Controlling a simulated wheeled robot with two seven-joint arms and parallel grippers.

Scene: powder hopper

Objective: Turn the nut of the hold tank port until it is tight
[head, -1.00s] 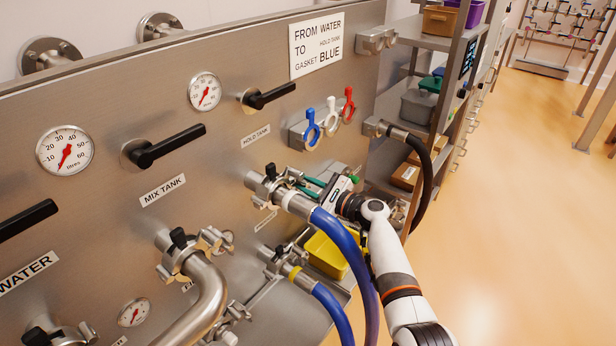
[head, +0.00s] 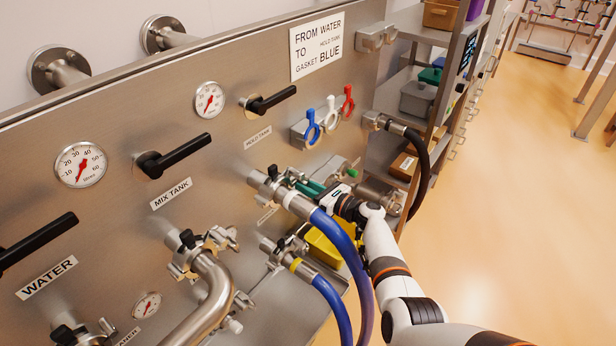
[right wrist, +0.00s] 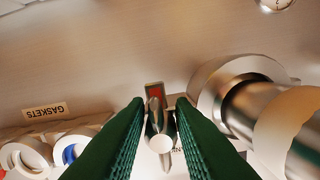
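The hold tank port (head: 268,184) is a steel pipe end on the panel, with a clamp joining it to a blue hose (head: 345,240) with a white collar. My right gripper (head: 302,185) has green fingers and reaches the clamp from the right. In the right wrist view, the clamp's metal nut (right wrist: 161,143) lies between the two green fingers (right wrist: 160,102), with a visible gap on both sides. The gripper is open around it. The steel pipe fitting (right wrist: 240,100) is close on the right there. My left gripper is not in view.
Blue, white and red gaskets (head: 330,115) hang above. A black hose (head: 422,160) and shelves (head: 420,100) stand at the right. The floor beyond is clear.

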